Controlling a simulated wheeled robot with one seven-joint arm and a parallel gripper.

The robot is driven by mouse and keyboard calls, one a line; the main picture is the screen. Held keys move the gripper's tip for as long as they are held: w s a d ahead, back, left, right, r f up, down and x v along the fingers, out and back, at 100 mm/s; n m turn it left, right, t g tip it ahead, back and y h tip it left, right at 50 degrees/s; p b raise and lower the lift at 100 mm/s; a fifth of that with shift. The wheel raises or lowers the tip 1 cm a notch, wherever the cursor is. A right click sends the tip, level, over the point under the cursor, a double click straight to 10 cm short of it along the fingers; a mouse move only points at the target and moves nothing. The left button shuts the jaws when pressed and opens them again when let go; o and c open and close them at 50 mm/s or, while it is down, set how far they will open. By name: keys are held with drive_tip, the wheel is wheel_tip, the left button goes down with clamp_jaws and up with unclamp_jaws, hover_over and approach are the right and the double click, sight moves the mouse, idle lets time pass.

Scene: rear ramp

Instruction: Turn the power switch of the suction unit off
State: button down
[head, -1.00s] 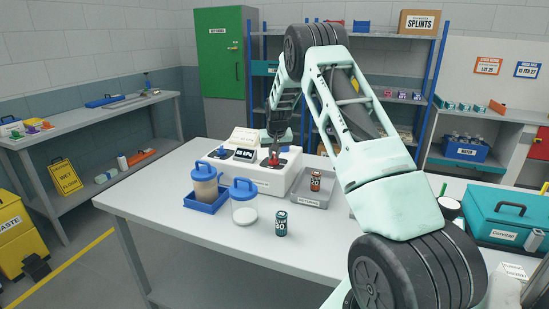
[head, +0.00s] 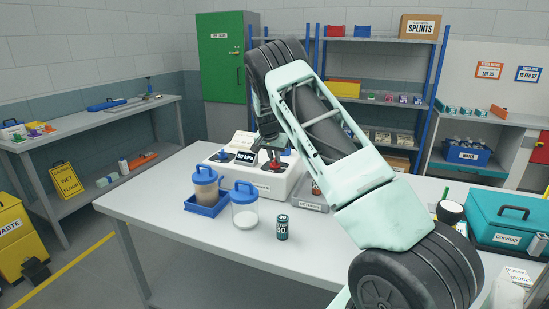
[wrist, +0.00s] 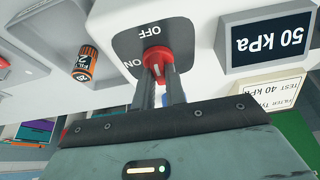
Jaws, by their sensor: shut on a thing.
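The suction unit (head: 268,189) is a white box with a sloped top on the table. Its power switch is a red knob (wrist: 155,54) on a dark grey plate marked ON and OFF in the wrist view; it also shows in the head view (head: 273,166). My gripper (wrist: 160,76) is shut on this knob, with a finger on each side. Which label the knob points to is hard to tell, as the fingers hide part of it. The unit's display (wrist: 268,42) reads 50 kPa, upside down in the wrist view.
Two blue-lidded jars (head: 244,212) stand in front of the unit, one in a blue tray (head: 205,209). A dark can (head: 282,229) stands nearer. A grey tray (head: 313,207) with an orange-brown can (wrist: 87,64) is right of the unit. A teal case (head: 500,232) is far right.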

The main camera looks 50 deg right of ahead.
idle(0.3)
drive_tip(key=c, duration=1.4)
unclamp_jaws()
drive_tip(key=shift+c, duration=0.2)
drive_tip(key=b+v, duration=0.3)
drive_tip(key=v, duration=1.4)
drive_tip(key=shift+r+b, duration=0.15)
drive_tip(key=shift+b, duration=0.2)
drive_tip(key=shift+w, duration=0.1)
